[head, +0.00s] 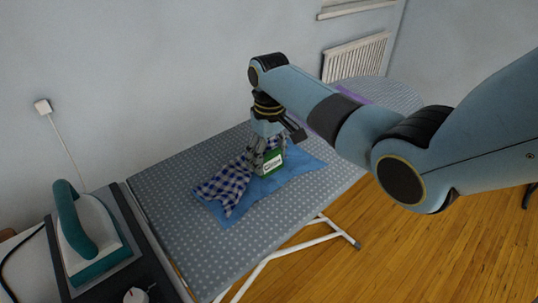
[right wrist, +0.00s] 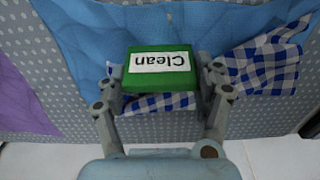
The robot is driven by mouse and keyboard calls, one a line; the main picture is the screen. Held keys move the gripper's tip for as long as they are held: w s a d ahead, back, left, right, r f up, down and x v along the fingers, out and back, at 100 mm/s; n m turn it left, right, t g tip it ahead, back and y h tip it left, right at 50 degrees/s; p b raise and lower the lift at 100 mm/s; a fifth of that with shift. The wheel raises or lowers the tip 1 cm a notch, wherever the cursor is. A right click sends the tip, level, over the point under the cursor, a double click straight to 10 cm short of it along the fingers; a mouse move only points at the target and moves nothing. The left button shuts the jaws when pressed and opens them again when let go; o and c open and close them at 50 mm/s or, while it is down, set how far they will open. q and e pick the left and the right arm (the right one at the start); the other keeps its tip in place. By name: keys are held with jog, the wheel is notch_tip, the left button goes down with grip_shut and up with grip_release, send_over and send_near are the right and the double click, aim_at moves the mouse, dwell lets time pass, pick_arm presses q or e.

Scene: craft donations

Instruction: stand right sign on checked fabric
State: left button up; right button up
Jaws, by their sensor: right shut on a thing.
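A green sign (head: 271,168) with a white label stands over the blue and checked cloths on the ironing board; in the right wrist view the sign (right wrist: 158,82) reads "Clean". My right gripper (head: 265,150) is shut on the sign from above, with a finger on each side of it. The blue-and-white checked fabric (head: 222,186) lies crumpled to the left of the sign, and its squares show beside and beneath the sign in the right wrist view (right wrist: 262,68). I cannot tell whether the sign touches the fabric. My left gripper is not in view.
A blue cloth (head: 296,166) lies under the checked fabric on the grey dotted ironing board (head: 175,165). A purple cloth (head: 352,95) lies farther back on the board. A teal iron (head: 90,240) stands at the front left. The board's left end is clear.

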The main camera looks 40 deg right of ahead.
aim_at(269, 153)
jog(key=shift+f, duration=0.2)
jog(key=o, duration=1)
notch_tip(269, 153, up, 12)
jog(key=shift+d+r, duration=0.1)
jog(key=shift+r, duration=0.15)
